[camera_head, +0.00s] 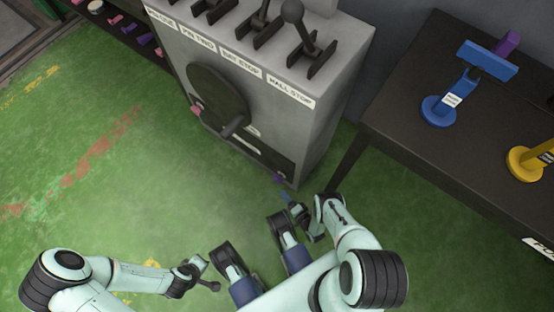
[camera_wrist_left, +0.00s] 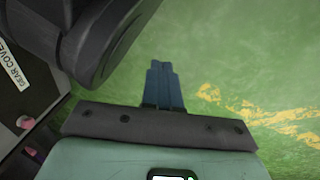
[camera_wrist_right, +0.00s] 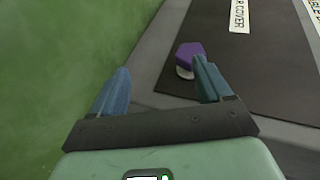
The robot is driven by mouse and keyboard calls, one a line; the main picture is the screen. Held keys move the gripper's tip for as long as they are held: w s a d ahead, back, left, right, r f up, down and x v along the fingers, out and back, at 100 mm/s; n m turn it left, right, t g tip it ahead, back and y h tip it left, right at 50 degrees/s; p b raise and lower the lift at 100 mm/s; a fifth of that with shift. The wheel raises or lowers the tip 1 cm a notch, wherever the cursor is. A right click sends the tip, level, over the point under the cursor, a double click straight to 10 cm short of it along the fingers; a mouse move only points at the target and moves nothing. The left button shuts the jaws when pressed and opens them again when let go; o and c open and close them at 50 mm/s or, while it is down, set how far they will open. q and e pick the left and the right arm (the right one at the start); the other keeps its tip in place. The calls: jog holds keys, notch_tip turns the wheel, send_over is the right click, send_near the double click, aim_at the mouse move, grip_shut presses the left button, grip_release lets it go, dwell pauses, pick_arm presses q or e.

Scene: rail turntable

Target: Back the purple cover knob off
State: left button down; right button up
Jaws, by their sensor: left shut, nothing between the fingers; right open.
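The purple cover knob (camera_head: 279,178) sits at the lower right corner of the cabinet's dark front cover (camera_head: 245,148). In the right wrist view the knob (camera_wrist_right: 188,54) is a faceted purple head with a pale piece under it. My right gripper (camera_head: 288,198) is open and just in front of that corner. In the right wrist view its fingers (camera_wrist_right: 155,72) stand wide apart. The knob lies beyond the right-hand finger's tip, which partly overlaps it; I cannot tell whether they touch. My left gripper (camera_wrist_left: 162,68) is shut and empty, low over the green floor.
The grey cabinet (camera_head: 322,120) carries several levers on top and a dark wheel with a handle (camera_head: 233,125) in front. A pink knob (camera_head: 197,110) sits at its left. A dark table (camera_head: 400,110) with a blue stand (camera_head: 440,108) is at right. Open floor lies left.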

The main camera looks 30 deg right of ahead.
aim_at(278, 179)
notch_tip(278, 179, up, 3)
jog(key=s+m+t, duration=0.1)
jog(key=s+t, duration=0.1)
jog(key=s, duration=0.1)
jog(key=shift+h, duration=0.4)
jog(key=b+x, duration=0.1)
jog(key=x, duration=0.3)
jog(key=b+x, duration=0.1)
jog(key=x, duration=0.3)
jog(key=d+b+x, duration=0.1)
jog(key=b+x, duration=0.1)
jog(key=x, duration=0.2)
jog(key=shift+w+r, duration=0.3)
jog(key=shift+r, duration=0.05)
jog(key=shift+w, duration=0.5)
pick_arm(q)
jog(key=s+f+g, duration=0.3)
jog(key=s+f, duration=0.2)
jog(key=s, duration=0.3)
jog(key=shift+s+a+h, duration=0.2)
jog(key=shift+s+h, duration=0.1)
jog(key=shift+s, duration=0.05)
pick_arm(e)
jog(key=c, duration=0.9)
pick_arm(q)
jog(key=shift+w+r, duration=0.1)
jog(key=shift+w, duration=0.05)
